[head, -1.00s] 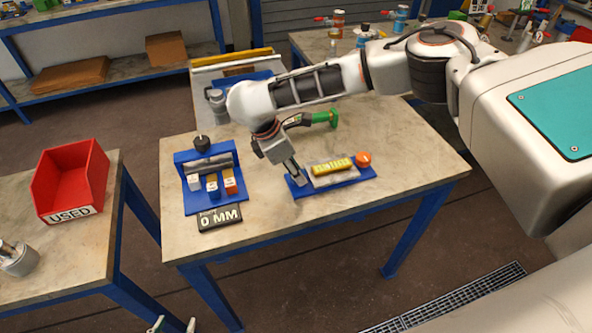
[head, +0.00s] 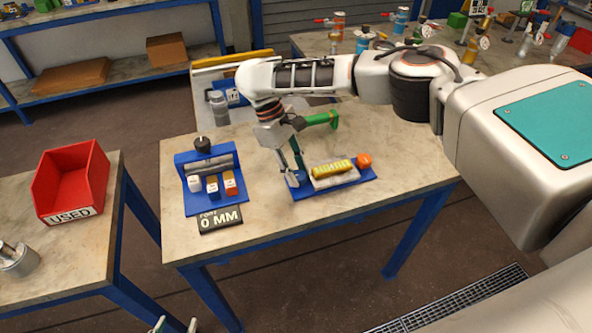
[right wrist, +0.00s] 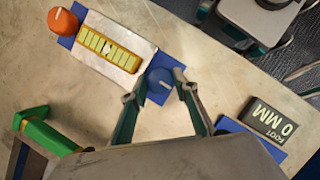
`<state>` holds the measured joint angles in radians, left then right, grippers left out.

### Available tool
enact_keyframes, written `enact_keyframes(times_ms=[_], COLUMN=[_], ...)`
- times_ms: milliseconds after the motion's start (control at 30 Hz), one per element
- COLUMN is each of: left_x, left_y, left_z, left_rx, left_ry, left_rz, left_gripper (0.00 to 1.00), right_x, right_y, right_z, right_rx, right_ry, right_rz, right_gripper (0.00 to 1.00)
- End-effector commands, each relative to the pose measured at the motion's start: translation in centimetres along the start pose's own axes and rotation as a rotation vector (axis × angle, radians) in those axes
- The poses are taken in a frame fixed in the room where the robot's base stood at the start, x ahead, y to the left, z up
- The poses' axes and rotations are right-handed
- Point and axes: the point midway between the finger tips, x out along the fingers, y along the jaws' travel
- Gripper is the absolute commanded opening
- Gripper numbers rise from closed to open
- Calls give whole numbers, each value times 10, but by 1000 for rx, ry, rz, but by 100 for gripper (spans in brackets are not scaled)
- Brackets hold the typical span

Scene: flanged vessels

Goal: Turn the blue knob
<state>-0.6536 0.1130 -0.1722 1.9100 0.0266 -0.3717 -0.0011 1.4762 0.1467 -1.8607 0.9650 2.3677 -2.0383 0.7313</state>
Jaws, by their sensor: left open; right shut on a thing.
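The blue knob (right wrist: 159,80) with a pale pointer mark sits at one end of a blue base plate (right wrist: 80,12), beside a yellow display (right wrist: 112,50) on a pale block. An orange knob (right wrist: 63,21) is at the plate's other end. My right gripper (right wrist: 157,84) reaches down with a finger on either side of the blue knob and is shut on it. In the head view the right gripper (head: 296,174) is at the plate's left end and hides part of the knob. My left gripper (head: 173,325) shows only its fingertips at the bottom edge, open and apart from everything.
A blue stand (head: 188,200) with several small blocks and a black "0 MM" display (head: 220,218) are to the left on the table. A green-handled tool (head: 320,119) lies behind the plate. A red "USED" bin (head: 72,182) stands on the left table. The table's front is clear.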

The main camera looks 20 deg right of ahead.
Motion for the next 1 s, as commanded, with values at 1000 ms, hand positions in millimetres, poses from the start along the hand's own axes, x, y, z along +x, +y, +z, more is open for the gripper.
enact_keyframes(times_ms=[1000], left_x=[0], left_y=[-1], left_z=[0], left_rx=[1], left_ry=[0], left_rz=[-1], left_gripper=[46], right_x=[0], right_y=[1], right_z=[0], right_rx=[114], right_ry=[0], right_rz=[-46], right_gripper=[46])
